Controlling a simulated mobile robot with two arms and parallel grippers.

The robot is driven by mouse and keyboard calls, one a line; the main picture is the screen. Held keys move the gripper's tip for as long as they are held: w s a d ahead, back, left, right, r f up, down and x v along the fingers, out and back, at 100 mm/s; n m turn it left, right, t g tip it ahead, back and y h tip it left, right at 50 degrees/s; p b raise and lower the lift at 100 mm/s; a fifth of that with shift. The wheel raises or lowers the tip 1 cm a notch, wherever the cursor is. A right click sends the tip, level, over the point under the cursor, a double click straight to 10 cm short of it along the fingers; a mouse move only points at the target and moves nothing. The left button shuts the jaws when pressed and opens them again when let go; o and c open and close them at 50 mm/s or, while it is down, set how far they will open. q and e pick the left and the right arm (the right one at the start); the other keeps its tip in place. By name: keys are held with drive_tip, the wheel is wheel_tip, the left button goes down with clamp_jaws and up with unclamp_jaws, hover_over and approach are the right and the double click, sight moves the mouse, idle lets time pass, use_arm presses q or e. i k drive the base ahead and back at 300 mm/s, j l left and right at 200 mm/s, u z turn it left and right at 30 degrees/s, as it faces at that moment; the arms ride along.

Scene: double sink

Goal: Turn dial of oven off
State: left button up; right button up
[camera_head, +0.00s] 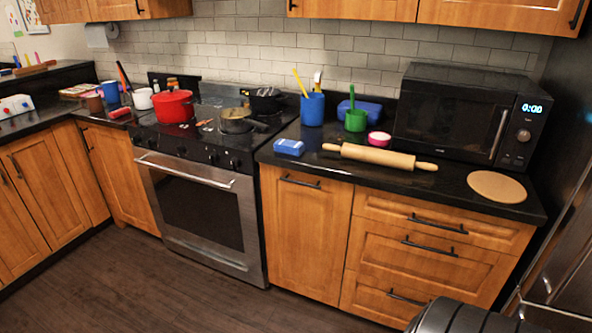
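The oven (198,210) stands left of the middle, between wooden cabinets. It has a steel front, a dark window and a long handle (184,170). Its door is shut. Several small dark dials sit in a row on the black front panel above the handle; one dial (235,164) is near the right end. They are too small to tell which way each is turned. A red pot (174,107) and a grey pan (235,121) stand on the stovetop. Neither of my grippers shows in this view.
The right counter holds a rolling pin (380,156), a blue box (289,147), a blue cup (312,109), a green cup (355,120), a round board (496,187) and a microwave (460,117). The dark wooden floor (125,275) before the oven is clear.

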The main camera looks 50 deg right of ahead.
sight(180, 149)
drive_tip(key=i+j+z, duration=0.1)
drive_tip(key=z, duration=0.3)
drive_tip(key=i+j+z, duration=0.15)
drive_tip(key=i+z, duration=0.25)
drive_tip(key=j+z, duration=0.2)
drive_tip(key=z, duration=0.2)
drive_tip(key=i+j+z, duration=0.2)
drive_tip(key=z, duration=0.25)
drive_tip(key=j, duration=0.1)
